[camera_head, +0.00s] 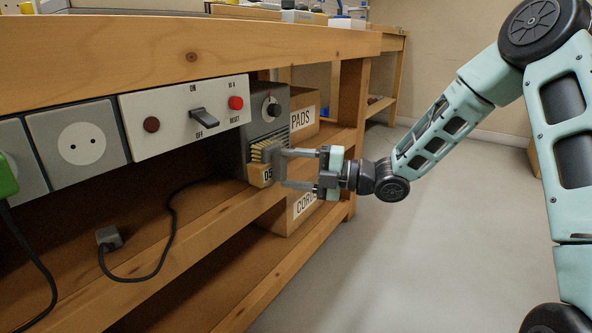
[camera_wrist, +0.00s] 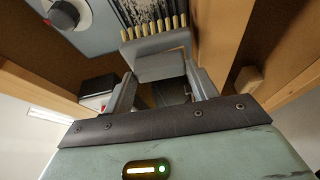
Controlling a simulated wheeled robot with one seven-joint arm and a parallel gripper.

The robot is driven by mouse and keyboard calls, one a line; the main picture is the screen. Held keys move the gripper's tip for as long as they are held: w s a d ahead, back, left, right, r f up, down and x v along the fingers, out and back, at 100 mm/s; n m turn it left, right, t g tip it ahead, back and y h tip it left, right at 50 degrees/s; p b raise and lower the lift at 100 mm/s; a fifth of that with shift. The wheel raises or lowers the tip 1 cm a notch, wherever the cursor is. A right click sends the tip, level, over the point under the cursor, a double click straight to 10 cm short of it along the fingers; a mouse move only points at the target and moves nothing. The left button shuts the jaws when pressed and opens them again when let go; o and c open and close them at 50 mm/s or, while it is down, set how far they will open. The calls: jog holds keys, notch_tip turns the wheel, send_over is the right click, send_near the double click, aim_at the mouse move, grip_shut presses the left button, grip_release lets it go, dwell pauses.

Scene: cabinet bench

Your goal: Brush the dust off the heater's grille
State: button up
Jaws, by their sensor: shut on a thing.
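The heater (camera_head: 283,98) is a grey box with a dial, standing on the bench's shelf behind the switch panel. Its dark grille (camera_wrist: 165,10) carries pale speckled dust at the top of the wrist view. My gripper (camera_head: 281,168) is shut on a brush, whose grey block (camera_wrist: 160,58) sits between the fingers. The brush's cream bristles (camera_head: 263,149) point toward the heater's lower front. In the wrist view the bristles overlap the grille's lower edge; I cannot tell whether they touch it. Part of the heater's front is hidden by the brush.
A white panel (camera_head: 178,110) with a switch and red button hangs left of the heater, beside a socket (camera_head: 82,143). A box marked PADS (camera_head: 304,118) stands behind; another box (camera_head: 300,207) is below. A grey plug (camera_head: 109,238) and cable lie on the shelf. The floor right is clear.

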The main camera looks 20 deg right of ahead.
jog(key=shift+w+a, duration=0.65)
jog(key=shift+w, duration=0.25)
dwell(0.6)
jog(key=shift+d, duration=0.15)
jog(key=shift+w+d+p, duration=0.85)
jog(key=shift+w+d, duration=3.25)
jog(key=shift+d, duration=1.3)
jog(key=s+a, duration=0.4)
jog(key=a, duration=0.1)
jog(key=shift+a+b, duration=0.4)
